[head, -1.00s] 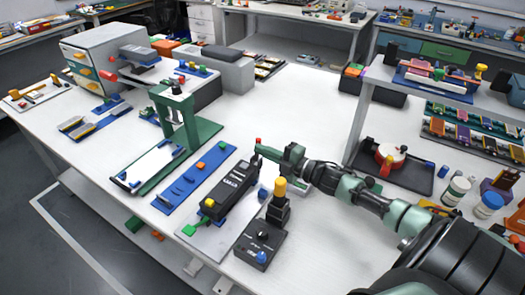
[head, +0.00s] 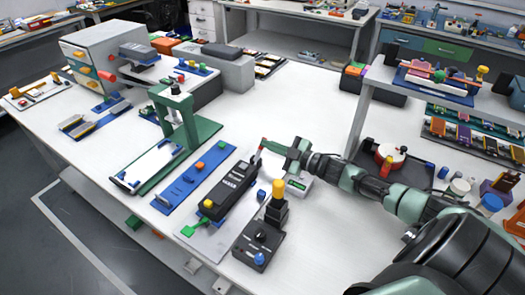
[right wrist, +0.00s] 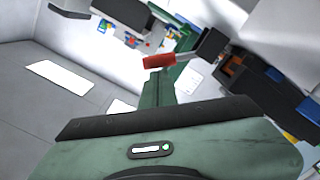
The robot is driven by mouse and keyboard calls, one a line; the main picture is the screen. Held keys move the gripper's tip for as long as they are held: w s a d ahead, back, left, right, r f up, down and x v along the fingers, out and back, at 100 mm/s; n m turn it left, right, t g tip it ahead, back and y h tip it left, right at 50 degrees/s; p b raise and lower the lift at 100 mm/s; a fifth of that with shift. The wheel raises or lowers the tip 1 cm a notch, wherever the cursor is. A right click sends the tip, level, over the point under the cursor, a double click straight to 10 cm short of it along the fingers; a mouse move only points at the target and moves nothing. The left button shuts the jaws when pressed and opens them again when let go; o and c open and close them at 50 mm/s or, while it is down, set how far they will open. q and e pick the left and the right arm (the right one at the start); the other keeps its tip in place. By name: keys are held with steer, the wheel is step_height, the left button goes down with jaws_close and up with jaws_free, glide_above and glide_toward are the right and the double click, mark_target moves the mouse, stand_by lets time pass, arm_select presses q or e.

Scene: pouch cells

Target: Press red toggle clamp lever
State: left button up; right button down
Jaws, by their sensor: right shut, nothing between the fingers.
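The red toggle clamp lever (head: 261,142) shows as a small red tip at the far end of the black device (head: 232,185) in the head view. In the right wrist view its red grip (right wrist: 159,61) sits at the end of a grey metal arm, close to the end of my gripper's green fingers. My right gripper (head: 266,147) is shut and empty, with its fingertips right beside the red tip. I cannot tell whether they touch it. My left gripper is not in view.
A black box with a yellow-topped post (head: 260,240) stands in front of the gripper. A grey box with a green display (head: 299,184) lies below it. A blue strip (head: 195,178) and a green stand (head: 190,125) are to the left.

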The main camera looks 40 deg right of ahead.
steer(key=shift+w+d+f+m, duration=0.1)
steer(key=shift+d+f+m, duration=0.15)
steer(key=shift+m, duration=0.35)
steer(key=shift+d+f+b, duration=0.15)
steer(key=shift+d+b, duration=0.1)
steer(key=shift+b, duration=0.1)
steer(key=shift+w, duration=0.1)
